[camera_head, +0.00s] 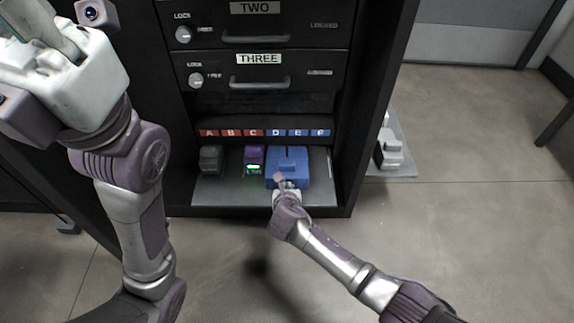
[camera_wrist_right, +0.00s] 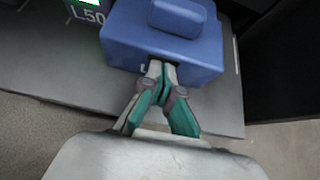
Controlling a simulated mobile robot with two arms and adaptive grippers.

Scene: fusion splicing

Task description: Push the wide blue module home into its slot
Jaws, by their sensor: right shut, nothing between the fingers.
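The wide blue module (camera_head: 287,160) sits on the grey shelf (camera_head: 225,190) of the black cabinet, below the blue labels D, E and F. Its front part stands out over the shelf toward me. My right gripper (camera_head: 286,184) is shut and empty at the module's front face. In the right wrist view its closed fingertips (camera_wrist_right: 160,67) are at the lower front of the blue module (camera_wrist_right: 165,40); they look to be touching it. The slot behind the module is hidden.
A purple module (camera_head: 254,157) with a green lit display stands left of the blue one, and a dark grey module (camera_head: 211,159) farther left. Drawers THREE (camera_head: 258,76) and TWO are above. The cabinet's side wall (camera_head: 365,110) is close on the right.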

